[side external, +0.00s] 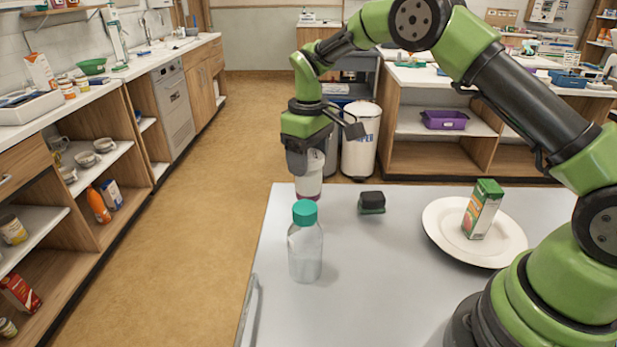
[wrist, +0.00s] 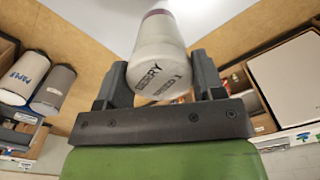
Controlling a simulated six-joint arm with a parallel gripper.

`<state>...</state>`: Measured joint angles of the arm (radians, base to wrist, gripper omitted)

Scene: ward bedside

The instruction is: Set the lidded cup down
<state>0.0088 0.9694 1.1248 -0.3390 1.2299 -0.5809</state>
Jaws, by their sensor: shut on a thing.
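The cup (side external: 309,182) is white with a dark red band at its lower end. In the wrist view the cup (wrist: 160,55) shows dark lettering, with the red part at its far end. I cannot tell which end is the lid. My gripper (side external: 306,163) points down and is shut on the cup; in the wrist view my gripper (wrist: 162,78) has one finger on each side of it. The cup hangs near the far left edge of the grey table (side external: 390,270). The gap beneath it is hard to judge.
A clear bottle with a teal cap (side external: 305,245) stands in front of the cup. A small dark sponge-like block (side external: 371,202) lies to its right. A white plate (side external: 443,228) holding a green carton (side external: 482,209) is further right. The table between bottle and plate is mostly clear.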

